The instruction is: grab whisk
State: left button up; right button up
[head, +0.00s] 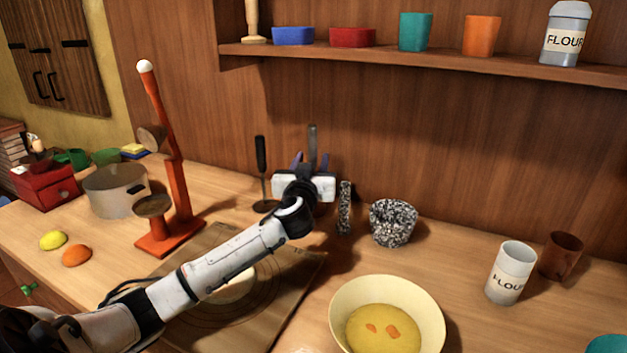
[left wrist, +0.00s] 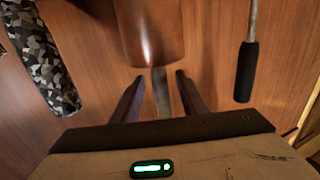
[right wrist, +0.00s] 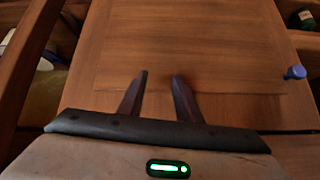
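I cannot make out a whisk's wires in any view. My left gripper (head: 311,160) reaches toward the back wall with its fingers open. In the left wrist view, the grey handle (left wrist: 161,92) of a brown, broad-ended utensil (left wrist: 150,28) shows between the parted fingers, with gaps on both sides. In the head view a grey upright handle (head: 312,138) rises behind this gripper, its lower part hidden. A black-handled utensil (head: 261,154) stands to its left, and a speckled handle-like cylinder (head: 345,208) to its right. My right gripper (right wrist: 162,76) is open and empty before a wooden panel.
A speckled cup (head: 393,223) stands right of the left gripper. A yellow bowl (head: 432,312), a flour canister (head: 511,273) and a brown cup (head: 560,256) are on the counter. A red stand (head: 172,205) and a pot (head: 117,192) are at left. A shelf (head: 450,63) runs above.

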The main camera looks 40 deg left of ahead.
pick_arm(q)
jog(key=x, duration=0.5)
jog(key=shift+w+r, duration=0.15)
jog(key=shift+r, duration=0.05)
grip_shut()
